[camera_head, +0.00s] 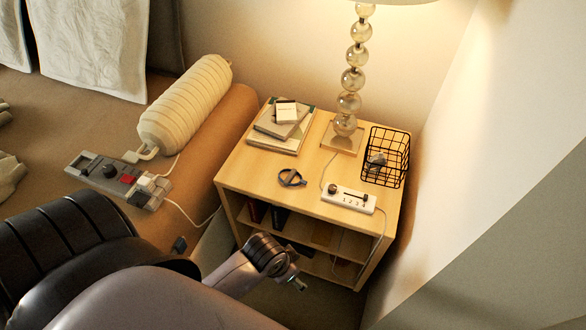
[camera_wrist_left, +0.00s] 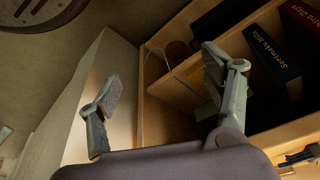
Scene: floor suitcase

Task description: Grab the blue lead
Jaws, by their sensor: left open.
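A small dark coil with a bluish tint (camera_head: 291,178) lies on top of the wooden nightstand (camera_head: 240,165), near its front edge. My right gripper is not in view.
A white numbered box (camera_head: 348,198) with a cord, a wire basket (camera_head: 386,157), a glass-ball lamp (camera_head: 349,102) and stacked books (camera_head: 282,128) stand on the nightstand. Books (camera_wrist_left: 262,48) stand on its shelf. A bed with a bolster (camera_head: 188,105) and a grey controller (camera_head: 118,179) is left.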

